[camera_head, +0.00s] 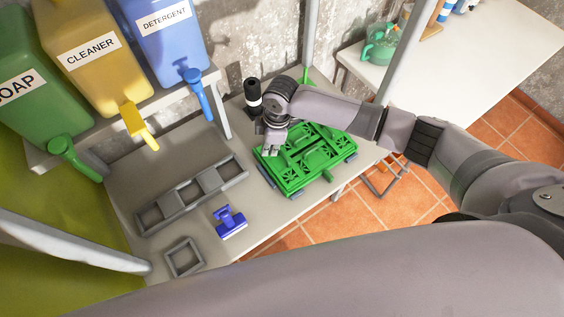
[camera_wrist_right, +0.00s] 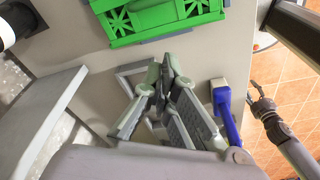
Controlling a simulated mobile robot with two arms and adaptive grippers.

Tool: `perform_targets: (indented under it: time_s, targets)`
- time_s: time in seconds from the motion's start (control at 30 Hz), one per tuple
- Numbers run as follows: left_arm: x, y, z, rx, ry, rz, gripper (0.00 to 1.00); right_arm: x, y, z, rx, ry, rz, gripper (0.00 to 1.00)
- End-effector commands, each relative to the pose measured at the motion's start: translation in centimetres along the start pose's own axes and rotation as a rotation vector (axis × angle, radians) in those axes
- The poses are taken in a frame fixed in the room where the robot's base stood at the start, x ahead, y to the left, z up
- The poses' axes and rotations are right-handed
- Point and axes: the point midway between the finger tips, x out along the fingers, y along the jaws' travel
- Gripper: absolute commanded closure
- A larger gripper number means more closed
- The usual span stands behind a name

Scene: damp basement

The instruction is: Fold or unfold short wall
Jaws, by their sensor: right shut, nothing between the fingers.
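A green crate (camera_head: 318,160) lies low and flat on the grey table, with latticed walls folded down over one another. Grey pieces show under its edges. Its near part also shows at the top of the right wrist view (camera_wrist_right: 160,18). I cannot make out each short wall's exact position. My right gripper (camera_head: 271,150) is shut and empty at the crate's left end, close above it; I cannot tell whether it touches. Its fingers (camera_wrist_right: 166,72) meet at the tips in the wrist view. My left gripper (camera_wrist_right: 255,96) shows there at the right, fingers apart and empty.
A grey three-bay frame (camera_head: 190,193), a small square frame (camera_head: 184,257) and a blue stamp-like tool (camera_head: 231,222) lie on the table (camera_head: 285,215). Soap, cleaner (camera_head: 90,50) and detergent dispensers stand on a shelf behind. A white table (camera_head: 480,60) is at right.

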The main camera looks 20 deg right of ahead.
Motion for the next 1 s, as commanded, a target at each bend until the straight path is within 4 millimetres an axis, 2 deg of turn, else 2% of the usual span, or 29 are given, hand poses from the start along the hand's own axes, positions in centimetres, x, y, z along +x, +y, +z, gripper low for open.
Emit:
perform_targets:
  time_s: [0.67,1.0]
  targets:
    - [-0.1,0.0,0.0,0.000,0.000,0.000,0.60,-0.8,-0.2,-0.4,0.001,0.000,0.001,1.00]
    - [-0.1,0.0,0.0,0.000,0.000,0.000,0.60,-2.5,0.1,-0.2,0.001,0.000,0.001,1.00]
